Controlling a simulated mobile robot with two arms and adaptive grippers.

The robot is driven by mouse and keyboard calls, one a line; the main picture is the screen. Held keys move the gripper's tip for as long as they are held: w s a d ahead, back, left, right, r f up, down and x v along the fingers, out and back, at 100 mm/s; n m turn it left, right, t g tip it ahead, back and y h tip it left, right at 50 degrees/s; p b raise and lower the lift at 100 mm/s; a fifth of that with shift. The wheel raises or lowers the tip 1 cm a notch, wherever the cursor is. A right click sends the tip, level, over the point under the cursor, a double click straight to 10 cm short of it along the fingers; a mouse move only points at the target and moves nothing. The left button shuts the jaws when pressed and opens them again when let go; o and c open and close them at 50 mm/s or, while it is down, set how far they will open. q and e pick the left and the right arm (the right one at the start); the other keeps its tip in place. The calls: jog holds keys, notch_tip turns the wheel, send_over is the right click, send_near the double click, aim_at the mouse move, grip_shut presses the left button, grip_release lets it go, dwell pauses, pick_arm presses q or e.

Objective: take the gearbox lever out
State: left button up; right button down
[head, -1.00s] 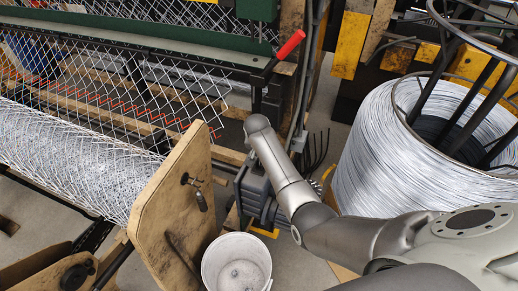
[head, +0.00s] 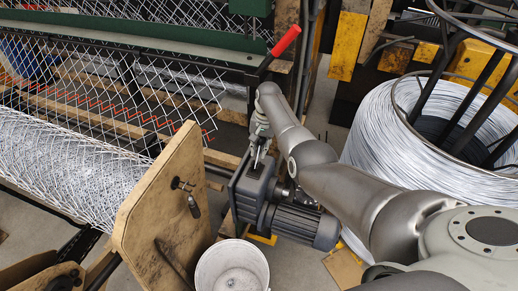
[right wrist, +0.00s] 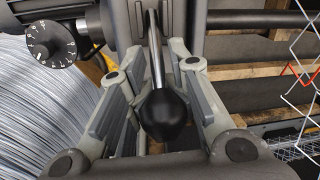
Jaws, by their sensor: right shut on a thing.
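The gearbox lever is a metal rod (right wrist: 156,48) with a black rounded knob (right wrist: 165,114), in the middle of the right wrist view. The rod runs up to the dark gearbox housing. My right gripper (head: 259,158) is over the grey gearbox (head: 252,192) in the head view. In the right wrist view its two fingers stand on either side of the lever, shut on it near the knob. In the head view the lever is too small and covered to make out clearly. My left gripper is not in view.
A motor (head: 303,224) joins the gearbox. A wooden end plate (head: 163,195) with a mesh roll (head: 70,165) is on the left, a white bucket (head: 232,268) below. A large wire coil (head: 385,150) stands right. A red-handled lever (head: 286,41) stands behind. A numbered dial (right wrist: 48,42) is beside the gearbox.

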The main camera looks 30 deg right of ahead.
jog(key=shift+w+d+r, duration=0.4)
jog(key=shift+r, duration=0.1)
jog(key=c, duration=1.4)
grip_release()
jog(key=shift+s, duration=0.1)
jog(key=shift+c, duration=0.2)
jog(key=shift+s+f, duration=0.15)
jog(key=shift+a, duration=0.15)
jog(key=r, duration=0.4)
jog(key=d+r, duration=0.1)
jog(key=r, duration=0.7)
jog(key=shift+s+d, duration=0.25)
jog(key=shift+d, duration=0.05)
